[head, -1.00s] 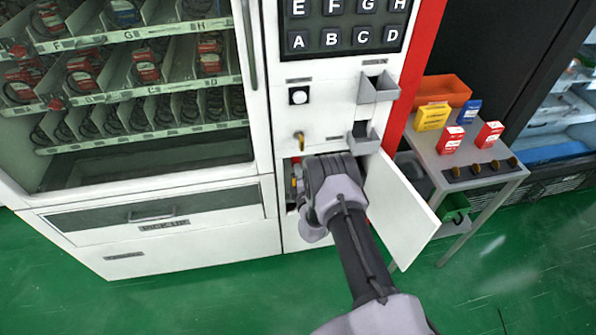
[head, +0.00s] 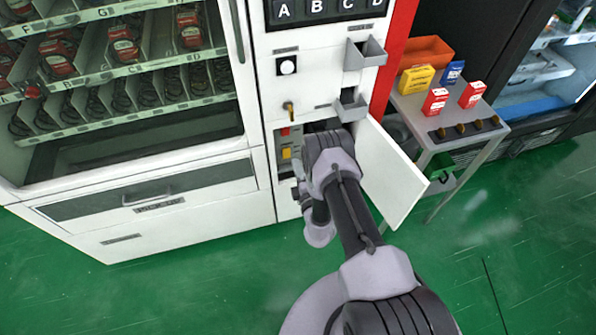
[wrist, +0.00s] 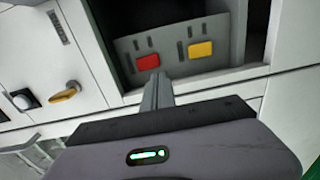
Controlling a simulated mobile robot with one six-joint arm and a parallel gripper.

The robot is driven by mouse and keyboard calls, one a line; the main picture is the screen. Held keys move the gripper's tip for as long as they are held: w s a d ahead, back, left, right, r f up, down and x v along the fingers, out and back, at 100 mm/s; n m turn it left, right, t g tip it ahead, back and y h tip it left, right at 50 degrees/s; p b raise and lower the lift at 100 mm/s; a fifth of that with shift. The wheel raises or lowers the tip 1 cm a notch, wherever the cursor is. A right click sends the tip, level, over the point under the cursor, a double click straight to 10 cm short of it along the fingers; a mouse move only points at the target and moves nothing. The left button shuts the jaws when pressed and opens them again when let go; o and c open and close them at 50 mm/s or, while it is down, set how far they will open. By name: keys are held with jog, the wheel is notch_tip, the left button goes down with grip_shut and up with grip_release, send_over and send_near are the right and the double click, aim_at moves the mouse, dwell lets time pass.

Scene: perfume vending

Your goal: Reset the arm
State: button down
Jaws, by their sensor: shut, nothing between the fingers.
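My gripper (wrist: 158,90) is shut and empty. In the wrist view its fingertips point toward a grey panel (wrist: 177,62) with a red button (wrist: 148,62) and a yellow button (wrist: 200,49), just below the red one in the picture. I cannot tell whether the tips touch the panel. In the head view my arm reaches to the open compartment at the front of the white vending machine (head: 190,228). The yellow button (head: 287,153) and red button (head: 285,132) show left of my wrist. The fingertips are hidden there.
The compartment's white door (head: 393,175) stands open right of my arm. A brass key-like knob (head: 290,111) sticks out above the compartment. A small side table (head: 420,113) with red, yellow and blue boxes stands at the right. Green floor is clear in front.

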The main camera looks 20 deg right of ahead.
jog(key=shift+s+f, duration=0.1)
jog(key=shift+s, duration=1.25)
